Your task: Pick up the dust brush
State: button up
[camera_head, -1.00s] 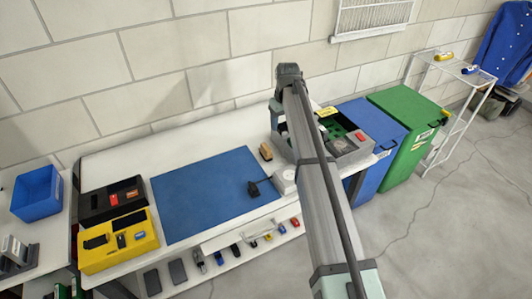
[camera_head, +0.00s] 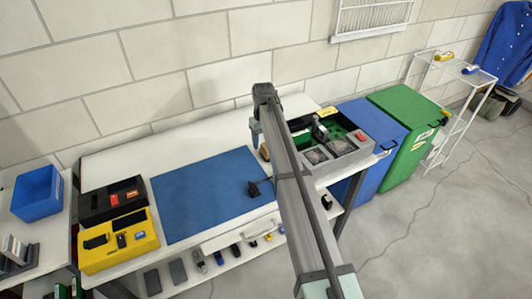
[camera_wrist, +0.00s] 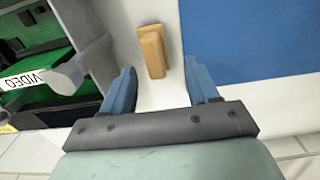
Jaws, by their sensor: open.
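The dust brush looks like a small tan, wood-coloured block (camera_wrist: 153,50) on the white tabletop in the wrist view. In the head view, the brush (camera_head: 264,152) is partly hidden behind my arm. My gripper (camera_wrist: 163,76) is open and empty, with a blue finger on each side. In the wrist view the brush appears between the two fingers, at and beyond their tips, with no visible contact. In the head view my gripper (camera_head: 256,132) points down close to the brush; its exact height above the table is unclear.
A grey unit with a green interior (camera_head: 338,150) stands on the other side, close to one finger in the wrist view. Yellow (camera_head: 118,245) and black boxes stand at left.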

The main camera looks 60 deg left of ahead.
aim_at(266, 150)
jog(key=shift+w+d+f, duration=0.15)
jog(key=shift+d+f, duration=0.05)
jog(key=shift+f, duration=1.2)
jog(key=shift+w+d+f, duration=0.15)
jog(key=shift+f, duration=1.2)
jog(key=c, duration=1)
jog(key=shift+r, duration=0.15)
notch_tip(266, 150, up, 10)
jog(key=shift+f, duration=0.1)
jog(key=shift+c, duration=0.2)
